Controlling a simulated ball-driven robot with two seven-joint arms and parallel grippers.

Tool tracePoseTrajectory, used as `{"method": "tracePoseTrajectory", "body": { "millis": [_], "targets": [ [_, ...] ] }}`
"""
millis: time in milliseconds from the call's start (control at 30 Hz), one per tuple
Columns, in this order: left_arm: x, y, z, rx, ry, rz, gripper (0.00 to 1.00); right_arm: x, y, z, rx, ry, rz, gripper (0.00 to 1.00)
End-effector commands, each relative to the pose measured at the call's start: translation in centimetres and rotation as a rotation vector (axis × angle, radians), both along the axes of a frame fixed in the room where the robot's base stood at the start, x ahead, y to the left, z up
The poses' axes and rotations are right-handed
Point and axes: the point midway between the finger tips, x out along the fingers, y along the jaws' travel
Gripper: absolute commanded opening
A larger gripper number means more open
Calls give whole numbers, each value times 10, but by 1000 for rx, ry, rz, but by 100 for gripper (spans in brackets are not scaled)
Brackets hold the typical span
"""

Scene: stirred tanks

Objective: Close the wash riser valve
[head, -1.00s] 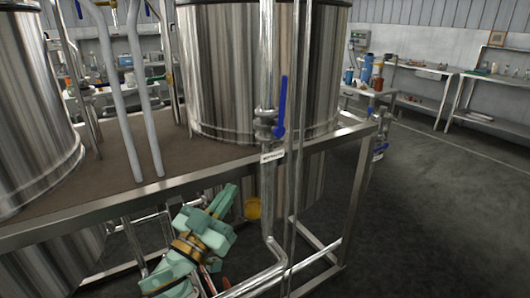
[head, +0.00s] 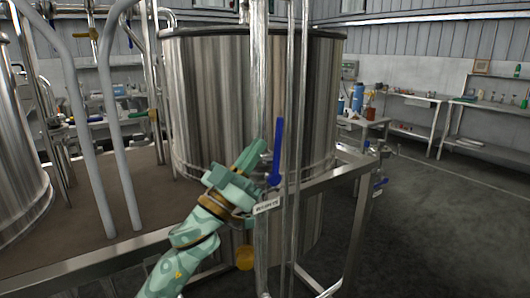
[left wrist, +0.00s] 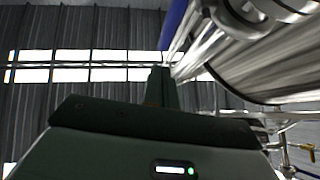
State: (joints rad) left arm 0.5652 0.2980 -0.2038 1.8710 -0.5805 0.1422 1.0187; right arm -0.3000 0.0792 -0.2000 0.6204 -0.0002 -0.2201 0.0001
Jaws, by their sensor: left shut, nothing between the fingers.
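The wash riser valve's blue lever (head: 278,148) points up, roughly along the vertical steel pipe (head: 260,75) in the head view. A small white tag (head: 266,206) hangs just below it; its print is too small to read. The valve body is mostly hidden behind my gripper. My left gripper (head: 260,152) is shut and empty, pointing up just left of the lever. I cannot tell whether they touch. In the left wrist view the shut fingers (left wrist: 162,88) point up, with part of the blue lever (left wrist: 174,22) beyond them. My right gripper is not in view.
A large steel tank (head: 215,100) stands right behind the pipe, on a steel-framed platform (head: 95,262). A second thin vertical pipe (head: 291,90) runs close to the lever's right. Open floor (head: 450,220) lies at right.

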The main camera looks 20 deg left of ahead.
Motion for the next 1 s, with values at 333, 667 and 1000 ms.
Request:
{"method": "tracePoseTrajectory", "body": {
  "millis": [333, 667, 1000],
  "targets": [
    [28, -14, -8, 0, 5, 0, 0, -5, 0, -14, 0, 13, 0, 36],
    [28, -14, -6, 1, 5, 0, 0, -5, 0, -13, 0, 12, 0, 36],
    [29, -16, 7, 48, 61, 2, 0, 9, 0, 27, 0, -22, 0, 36]
  ]
}}
